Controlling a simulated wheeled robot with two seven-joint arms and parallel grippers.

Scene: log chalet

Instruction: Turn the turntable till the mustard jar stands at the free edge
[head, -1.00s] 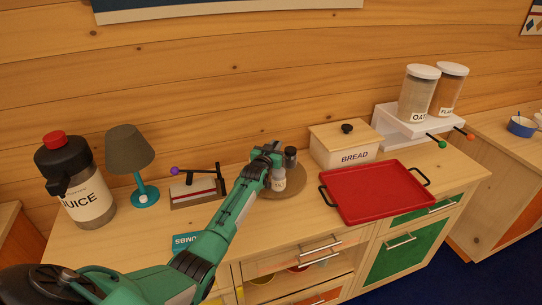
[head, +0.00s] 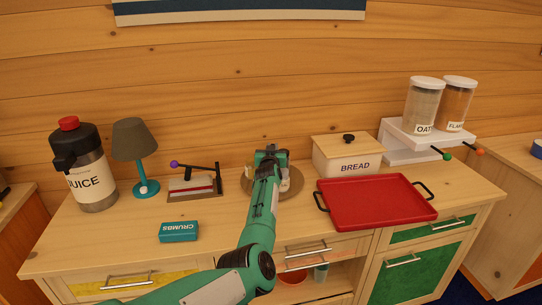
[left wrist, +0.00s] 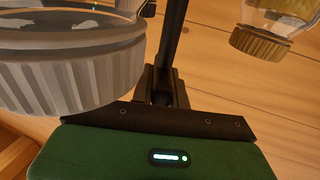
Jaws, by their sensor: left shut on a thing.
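The round wooden turntable (head: 293,184) lies on the counter near its back, left of the bread box. My left gripper (head: 268,154) is over it, shut, seemingly on a part of the turntable; the fingertips and what lies between them are hidden. A yellowish jar (head: 248,172) shows only in part left of the gripper, and I cannot tell whether it is the mustard. In the left wrist view, a large grey ribbed lid (left wrist: 70,75) is at left and a jar with a gold ribbed lid (left wrist: 262,44) is at upper right. My right gripper is not in view.
A red tray (head: 375,203) and a bread box (head: 347,156) stand to the right. The counter front near the crumbs box is bare.

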